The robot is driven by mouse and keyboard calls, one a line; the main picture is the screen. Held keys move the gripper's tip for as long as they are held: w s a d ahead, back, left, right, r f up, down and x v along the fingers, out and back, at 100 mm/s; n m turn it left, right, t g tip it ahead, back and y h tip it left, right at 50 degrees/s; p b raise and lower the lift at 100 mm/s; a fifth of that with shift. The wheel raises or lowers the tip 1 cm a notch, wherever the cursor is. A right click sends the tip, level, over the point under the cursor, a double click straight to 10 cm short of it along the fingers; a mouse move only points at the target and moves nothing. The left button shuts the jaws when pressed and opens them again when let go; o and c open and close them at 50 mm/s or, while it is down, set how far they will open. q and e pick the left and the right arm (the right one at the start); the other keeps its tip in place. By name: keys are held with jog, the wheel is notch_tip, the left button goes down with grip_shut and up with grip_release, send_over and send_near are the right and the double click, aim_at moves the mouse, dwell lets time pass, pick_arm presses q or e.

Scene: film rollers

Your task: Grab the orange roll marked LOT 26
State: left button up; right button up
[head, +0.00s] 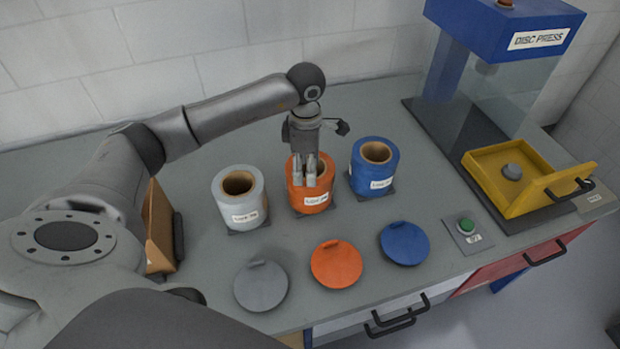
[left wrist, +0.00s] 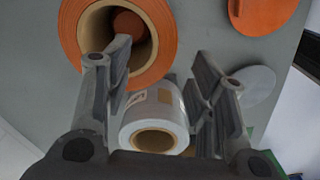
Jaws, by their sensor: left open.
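The orange roll (head: 299,203) stands upright on a dark pad on the bench, between a grey roll (head: 240,203) and a blue roll (head: 374,177). It has a white label whose print is too small to read surely. My left gripper (head: 311,172) is open, pointing down over the orange roll and covering part of it. In the left wrist view the orange roll (left wrist: 168,32) shows end-on with its brown core, close to the left finger of my left gripper (left wrist: 162,60). My right gripper is not seen.
Grey (head: 261,286), orange (head: 337,263) and blue (head: 405,243) discs lie in front of the rolls. A disc press (head: 505,38) with a yellow tray (head: 490,190) stands at the right. A green button (head: 466,225) is near the front edge. A brown holder (head: 160,235) stands left.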

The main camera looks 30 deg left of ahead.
pick_arm(q)
jog(key=shift+f, duration=0.3)
jog(key=p, duration=0.3)
send_over(309, 200)
jog(key=w+a, duration=0.1)
notch_tip(309, 200, down, 4)
jog(key=shift+f, duration=0.45)
jog(key=shift+w+f, duration=0.1)
jog(key=shift+c, duration=0.2)
jog(key=c, duration=0.7)
grip_shut()
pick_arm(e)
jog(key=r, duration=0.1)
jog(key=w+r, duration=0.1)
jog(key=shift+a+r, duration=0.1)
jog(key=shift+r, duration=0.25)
